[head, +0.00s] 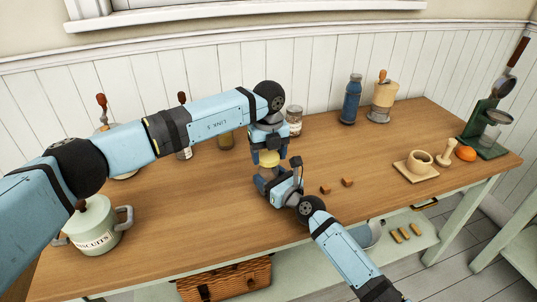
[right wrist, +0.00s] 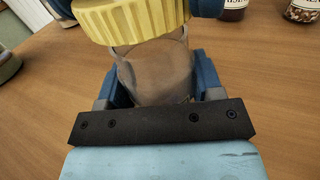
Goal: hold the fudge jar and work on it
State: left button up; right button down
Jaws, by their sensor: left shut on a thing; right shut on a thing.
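The fudge jar (head: 265,173) has a clear body and a ribbed yellow lid (head: 268,158). It stands upright near the middle of the wooden table; I cannot tell if its base touches the top. My left gripper (head: 267,151) comes down from above and is shut on the yellow lid. My right gripper (head: 270,182) is shut around the jar body from the front right. In the right wrist view the jar body (right wrist: 152,72) sits between the blue fingers, under the lid (right wrist: 135,18). The jar's label and contents do not show clearly.
Two small brown cubes (head: 325,189) lie right of the jar. A biscuit tin (head: 93,226) is at front left. A blue bottle (head: 351,100) and grinder (head: 383,97) stand at the back.

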aim_at(268, 156)
pick_arm(q)
jog(key=shift+r, duration=2.05)
pick_arm(e)
jog(key=shift+c, duration=0.9)
grip_release()
jog(key=shift+s, duration=0.1)
